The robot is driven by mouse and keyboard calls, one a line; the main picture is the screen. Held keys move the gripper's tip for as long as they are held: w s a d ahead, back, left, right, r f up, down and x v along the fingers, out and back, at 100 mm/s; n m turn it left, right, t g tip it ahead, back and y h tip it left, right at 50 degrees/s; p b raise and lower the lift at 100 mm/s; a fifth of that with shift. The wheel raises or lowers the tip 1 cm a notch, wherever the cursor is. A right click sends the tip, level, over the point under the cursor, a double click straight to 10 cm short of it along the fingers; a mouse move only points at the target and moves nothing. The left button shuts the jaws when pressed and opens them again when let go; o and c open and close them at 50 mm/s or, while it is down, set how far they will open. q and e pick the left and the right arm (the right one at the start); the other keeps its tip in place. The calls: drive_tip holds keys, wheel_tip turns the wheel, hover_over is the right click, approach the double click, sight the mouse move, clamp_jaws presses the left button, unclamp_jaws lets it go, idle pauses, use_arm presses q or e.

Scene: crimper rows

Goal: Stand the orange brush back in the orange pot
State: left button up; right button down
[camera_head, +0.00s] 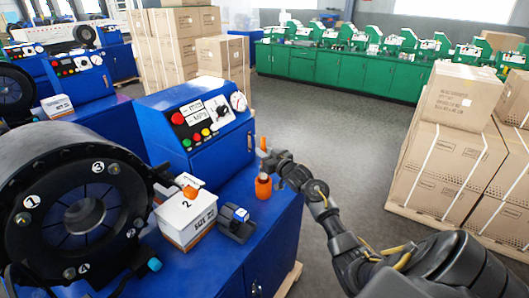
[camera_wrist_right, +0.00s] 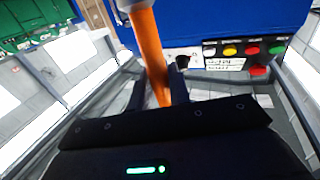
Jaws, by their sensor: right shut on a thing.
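The orange brush (camera_head: 263,144) is held upright in my right gripper (camera_head: 272,163). Its orange handle (camera_wrist_right: 150,50) runs between the dark fingers in the right wrist view, with a grey collar (camera_wrist_right: 134,5) at the picture's top edge. The orange pot (camera_head: 263,187) stands on the blue bench top, directly below the brush in the head view. A pale part shows between gripper and pot; I cannot tell whether the brush's lower end is inside the pot's mouth or just above it. My left gripper is not in view.
A blue control box (camera_head: 195,125) with buttons and gauges stands close behind the pot. Stacked cartons (camera_head: 445,170) are at the right.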

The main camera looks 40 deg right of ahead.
drive_tip(key=shift+p, duration=0.55)
idle(1.2)
drive_tip(key=shift+f+b, duration=2.8)
drive_tip(key=shift+f, duration=1.25)
drive_tip(key=c, duration=1.2)
unclamp_jaws()
drive_tip(key=shift+c, duration=0.2)
drive_tip(key=s+b, duration=0.2)
drive_tip(key=s, duration=0.8)
drive_tip(key=shift+s+a, duration=0.4)
